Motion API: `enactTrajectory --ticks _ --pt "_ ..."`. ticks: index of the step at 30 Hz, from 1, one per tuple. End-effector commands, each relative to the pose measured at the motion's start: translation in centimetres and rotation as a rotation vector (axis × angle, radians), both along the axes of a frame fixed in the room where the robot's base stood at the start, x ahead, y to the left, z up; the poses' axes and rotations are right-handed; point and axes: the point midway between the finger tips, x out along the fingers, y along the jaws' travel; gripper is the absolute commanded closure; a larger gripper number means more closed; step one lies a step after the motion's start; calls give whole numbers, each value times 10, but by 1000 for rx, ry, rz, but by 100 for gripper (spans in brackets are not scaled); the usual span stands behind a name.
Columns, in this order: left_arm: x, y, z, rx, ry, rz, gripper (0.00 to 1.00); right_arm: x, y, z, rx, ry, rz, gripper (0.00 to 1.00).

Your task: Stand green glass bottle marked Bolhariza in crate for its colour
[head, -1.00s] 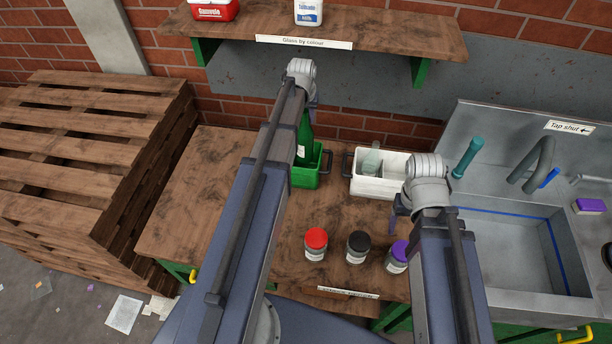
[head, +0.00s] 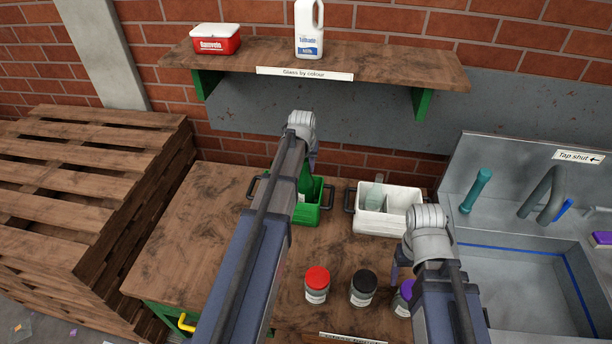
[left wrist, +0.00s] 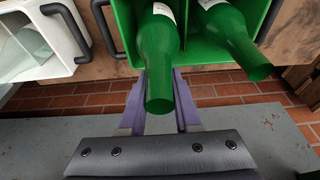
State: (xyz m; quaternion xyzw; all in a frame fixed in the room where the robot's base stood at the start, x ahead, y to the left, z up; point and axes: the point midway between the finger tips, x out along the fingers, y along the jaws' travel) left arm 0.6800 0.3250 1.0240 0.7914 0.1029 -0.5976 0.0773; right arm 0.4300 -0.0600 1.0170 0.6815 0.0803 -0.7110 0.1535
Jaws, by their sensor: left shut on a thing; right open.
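A green glass bottle (head: 305,184) stands with its lower part inside the green crate (head: 306,216). My left gripper (head: 311,158) is above it, with its fingers on either side of the bottle's neck. In the left wrist view the held bottle (left wrist: 158,45) is between the purple fingers (left wrist: 159,92), its lower part in the green crate (left wrist: 125,25). A second green bottle (left wrist: 230,35) leans across the picture beside it in the same crate. Labels show only in part and cannot be read. My right gripper (head: 397,268) is open and empty, partly hidden by its arm.
A white crate (head: 378,222) with a clear glass item (head: 375,192) stands right of the green one. Jars with red (head: 317,278), black (head: 364,281) and purple (head: 407,288) lids stand in front. A shelf (head: 390,62) overhangs behind. A sink (head: 520,285) lies right.

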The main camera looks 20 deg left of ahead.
Motion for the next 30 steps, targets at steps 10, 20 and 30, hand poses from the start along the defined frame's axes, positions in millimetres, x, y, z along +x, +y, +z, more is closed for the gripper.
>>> enactTrajectory --ticks 10,20,30 --pt "0 0 -30 0 0 0 100 0 0 -30 0 0 -1 28" --pt "0 0 -32 0 0 0 65 0 0 -32 0 0 -1 28" --pt "0 0 -32 0 0 0 39 0 0 -32 0 0 -1 28"
